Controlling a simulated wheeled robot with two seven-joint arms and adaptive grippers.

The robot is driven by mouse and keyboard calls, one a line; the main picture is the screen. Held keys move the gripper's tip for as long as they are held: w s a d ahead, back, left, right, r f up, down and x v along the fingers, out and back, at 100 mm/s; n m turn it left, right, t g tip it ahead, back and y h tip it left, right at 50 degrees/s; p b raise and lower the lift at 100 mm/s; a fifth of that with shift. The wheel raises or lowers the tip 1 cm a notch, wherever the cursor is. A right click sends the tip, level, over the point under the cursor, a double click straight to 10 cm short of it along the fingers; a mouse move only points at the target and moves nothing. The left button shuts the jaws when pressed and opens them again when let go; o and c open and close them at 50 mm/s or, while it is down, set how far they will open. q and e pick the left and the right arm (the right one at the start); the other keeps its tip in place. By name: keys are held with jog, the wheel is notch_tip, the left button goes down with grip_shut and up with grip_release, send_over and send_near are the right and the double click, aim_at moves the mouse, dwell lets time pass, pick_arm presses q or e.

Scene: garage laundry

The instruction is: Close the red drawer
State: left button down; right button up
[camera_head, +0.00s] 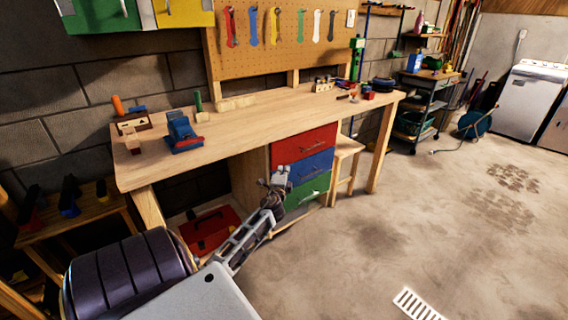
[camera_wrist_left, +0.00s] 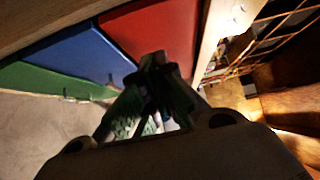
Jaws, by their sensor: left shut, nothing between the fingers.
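The red drawer (camera_head: 298,149) is the top one of a stack under the workbench, with a metal handle on its front. It looks nearly flush with the drawers below; I cannot tell whether a small gap remains. My left gripper (camera_head: 277,181) is shut and empty, in front of the left side of the stack, overlapping the blue drawer's edge. In the left wrist view the red front (camera_wrist_left: 160,30) fills the upper middle, and the shut fingertips (camera_wrist_left: 158,62) overlap its lower edge. Whether they touch it is unclear. My right gripper is not in view.
The blue drawer (camera_head: 315,169) and green drawer (camera_head: 312,190) sit below. The workbench top (camera_head: 245,123) overhangs the stack. A wooden stool (camera_head: 345,152) stands right of the drawers, and a red toolbox (camera_head: 210,228) lies on the left. The concrete floor (camera_head: 400,210) in front is clear.

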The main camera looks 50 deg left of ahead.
pick_arm(q)
jog(key=v, duration=0.4)
jog(key=shift+s+d, duration=0.15)
jog(key=shift+s, duration=0.05)
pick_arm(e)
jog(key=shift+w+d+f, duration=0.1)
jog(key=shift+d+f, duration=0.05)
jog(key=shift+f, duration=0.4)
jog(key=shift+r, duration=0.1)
